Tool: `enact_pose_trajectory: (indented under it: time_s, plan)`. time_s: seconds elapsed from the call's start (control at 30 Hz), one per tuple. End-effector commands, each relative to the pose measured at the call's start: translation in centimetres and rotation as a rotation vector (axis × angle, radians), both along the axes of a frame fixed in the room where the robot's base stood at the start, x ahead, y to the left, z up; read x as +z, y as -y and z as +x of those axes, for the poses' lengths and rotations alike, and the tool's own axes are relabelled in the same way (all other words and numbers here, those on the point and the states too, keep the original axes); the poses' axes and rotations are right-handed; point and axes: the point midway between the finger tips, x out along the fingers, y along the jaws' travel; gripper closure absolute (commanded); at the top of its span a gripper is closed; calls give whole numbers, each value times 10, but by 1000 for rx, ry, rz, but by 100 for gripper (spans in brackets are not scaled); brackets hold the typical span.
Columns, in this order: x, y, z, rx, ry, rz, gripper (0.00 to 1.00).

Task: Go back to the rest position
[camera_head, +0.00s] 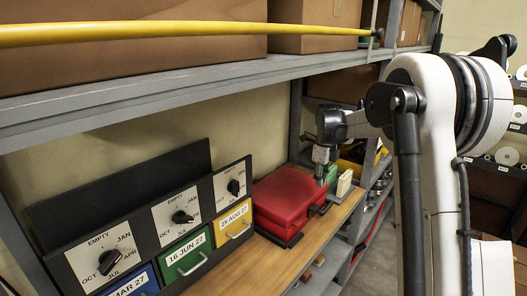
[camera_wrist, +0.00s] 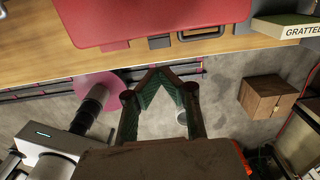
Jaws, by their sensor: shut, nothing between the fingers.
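My gripper (camera_head: 320,172) hangs beside the bench in the camera_head view, its tip overlapping the right part of the red case (camera_head: 284,196) in the picture. In the camera_wrist view, the fingers of my gripper (camera_wrist: 160,72) meet at their tips with nothing between them. The red case (camera_wrist: 150,18) lies beyond the fingertips there, on the wooden bench (camera_wrist: 45,55), with its dark latch and handle facing me. I see no contact between gripper and case.
Three dial panels stand at the left above a blue drawer (camera_head: 130,284), a green drawer (camera_head: 187,256) and a yellow drawer (camera_head: 233,229). A grey shelf (camera_head: 150,95) with cardboard boxes runs overhead. A box marked GRATTEL (camera_wrist: 285,26) sits right of the case. Floor shows below the bench.

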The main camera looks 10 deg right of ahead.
Motion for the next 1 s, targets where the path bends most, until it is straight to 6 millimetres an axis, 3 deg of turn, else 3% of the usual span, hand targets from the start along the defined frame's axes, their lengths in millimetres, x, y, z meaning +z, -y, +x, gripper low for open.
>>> enact_pose_trajectory:
  time_s: [0.27, 0.6, 1.0]
  plan:
    - [33, -21, -27, 201, 47, -17, 100]
    - [88, -66, -96, 680, 153, -90, 100]
    - [120, -110, -189, 1232, 249, -232, 100]
